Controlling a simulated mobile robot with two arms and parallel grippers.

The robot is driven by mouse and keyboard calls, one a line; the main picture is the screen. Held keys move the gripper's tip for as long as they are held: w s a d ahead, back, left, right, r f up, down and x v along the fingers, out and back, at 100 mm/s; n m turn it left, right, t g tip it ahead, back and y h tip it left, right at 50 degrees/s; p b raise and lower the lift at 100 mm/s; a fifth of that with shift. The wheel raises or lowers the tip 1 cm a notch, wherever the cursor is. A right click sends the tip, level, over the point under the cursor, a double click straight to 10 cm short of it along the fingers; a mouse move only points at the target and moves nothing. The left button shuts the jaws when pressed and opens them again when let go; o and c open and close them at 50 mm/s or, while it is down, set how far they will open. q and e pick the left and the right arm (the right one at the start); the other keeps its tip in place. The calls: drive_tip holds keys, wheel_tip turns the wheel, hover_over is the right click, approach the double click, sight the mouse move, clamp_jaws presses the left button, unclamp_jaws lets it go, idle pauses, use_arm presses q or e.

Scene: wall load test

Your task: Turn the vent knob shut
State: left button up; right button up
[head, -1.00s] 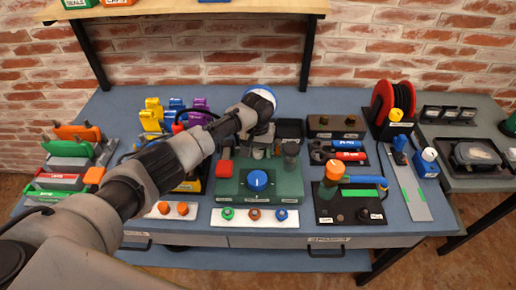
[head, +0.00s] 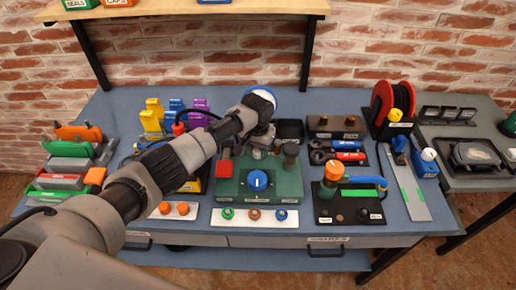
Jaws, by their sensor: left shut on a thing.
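A green unit (head: 287,180) stands in the middle of the bench. A blue round knob (head: 257,180) with a pale line sits on its top face near the front. A dark round-topped knob (head: 290,150) stands at its back right. I cannot read which knob is the vent knob. My left gripper (head: 259,152) points down over the back of the green unit, behind the blue knob and left of the dark one. It is shut on a small part there, mostly hidden by the gripper and wrist. My right gripper is not in view.
A white strip with several small knobs (head: 254,217) lies in front. A black plate with an orange-topped handle (head: 334,172) stands to the right.

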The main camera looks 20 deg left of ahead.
use_arm(q)
drive_tip(key=m, duration=0.3)
drive_tip(key=shift+m, duration=0.3)
drive_tip(key=m, duration=0.3)
drive_tip(key=shift+d+m+p, duration=0.1)
drive_tip(key=shift+m+p, duration=0.2)
drive_tip(key=m, duration=0.4)
drive_tip(key=shift+m, duration=0.3)
drive_tip(key=shift+w+m, duration=0.1)
drive_tip(key=shift+m, duration=1.6)
drive_tip(key=shift+r, duration=0.1)
drive_tip(key=o, duration=0.9)
wheel_tip(320, 180, up, 11)
drive_tip(key=shift+w+f+b, duration=0.1)
drive_tip(key=shift+f+b, duration=0.05)
drive_tip(key=shift+b, duration=0.45)
drive_tip(key=shift+f, duration=0.1)
